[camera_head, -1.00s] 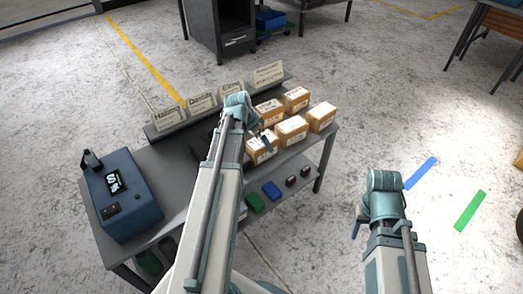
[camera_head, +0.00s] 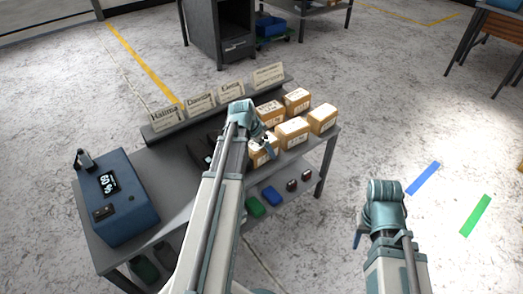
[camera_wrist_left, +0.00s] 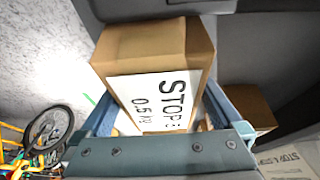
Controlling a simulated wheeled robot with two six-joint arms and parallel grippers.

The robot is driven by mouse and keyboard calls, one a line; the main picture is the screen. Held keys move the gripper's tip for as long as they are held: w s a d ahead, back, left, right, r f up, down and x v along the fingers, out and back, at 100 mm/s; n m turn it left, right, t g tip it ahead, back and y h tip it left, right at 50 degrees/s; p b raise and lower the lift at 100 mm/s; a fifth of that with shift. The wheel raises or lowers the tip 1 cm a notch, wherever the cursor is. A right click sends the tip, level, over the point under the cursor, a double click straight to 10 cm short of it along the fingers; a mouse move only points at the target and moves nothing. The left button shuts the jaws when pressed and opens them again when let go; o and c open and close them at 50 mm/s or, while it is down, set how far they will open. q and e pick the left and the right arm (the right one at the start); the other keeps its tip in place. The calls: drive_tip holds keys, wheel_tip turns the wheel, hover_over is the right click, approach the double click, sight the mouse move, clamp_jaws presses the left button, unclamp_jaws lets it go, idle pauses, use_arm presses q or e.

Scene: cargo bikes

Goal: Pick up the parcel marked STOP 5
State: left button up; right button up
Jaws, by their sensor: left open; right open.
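Several brown cardboard parcels with white labels stand on the right part of the grey table. My left arm reaches over the table, and its gripper (camera_head: 264,143) is at the front-left parcel (camera_head: 262,158), partly covering it. In the left wrist view a parcel (camera_wrist_left: 150,50) lies between the two blue fingers of the open left gripper (camera_wrist_left: 158,105). Its label reads "STOP" and "0.5 kg"; the digit after STOP is partly cut off and I cannot read it surely. My right gripper (camera_head: 360,238) is open and empty, over the floor right of the table.
Neighbouring parcels stand close by (camera_head: 292,132). A blue scale (camera_head: 115,200) is at the table's left end. Name cards (camera_head: 200,103) line the back edge. Green and blue items (camera_head: 271,195) lie on the lower shelf. The floor at right is open.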

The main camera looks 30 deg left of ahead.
use_arm(q)
drive_tip(key=shift+f, duration=0.1)
drive_tip(key=shift+c, duration=0.3)
clamp_jaws()
idle(0.4)
